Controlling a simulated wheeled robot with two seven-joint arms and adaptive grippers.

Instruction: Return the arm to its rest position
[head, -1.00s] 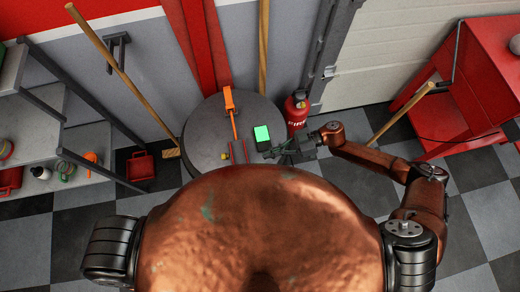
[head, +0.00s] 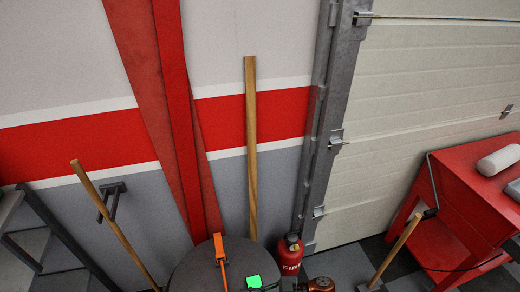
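In the head view, my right arm shows only as a copper wrist joint (head: 321,284) at the bottom edge, right of the round table. A small dark part of my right gripper (head: 270,287) shows at the bottom edge beside a device with a green screen (head: 253,281). The rest of this gripper is cut off by the frame, so I cannot tell whether it is open or holds anything. My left arm and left gripper are out of view.
An orange tool (head: 220,256) lies on the round grey table (head: 190,270). A red fire extinguisher (head: 289,255) stands close behind my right wrist. A red workbench (head: 477,200) is at the right. Wooden poles (head: 251,150) and red beams (head: 172,110) lean on the wall.

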